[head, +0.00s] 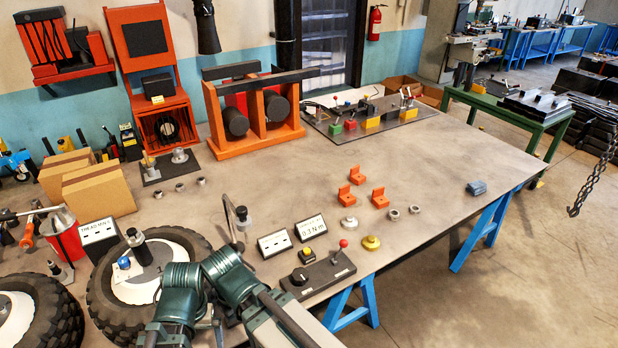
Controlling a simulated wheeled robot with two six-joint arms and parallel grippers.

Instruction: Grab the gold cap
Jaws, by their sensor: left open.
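The gold cap (371,243) is a small round yellow-gold knob-topped piece. It sits on the grey table near the front edge, right of the red-knobbed lever box. My left gripper (236,217) is open, with thin dark fingers, over the table to the left of the cap and well apart from it. A small dark post with a silver base shows close beside its fingers. My green arm links fill the lower left. My right gripper does not show.
A silver cap (348,225) stands just behind the gold cap, with metal rings (393,214) to the right. Orange brackets (379,198) are behind. The table's right side is mostly clear.

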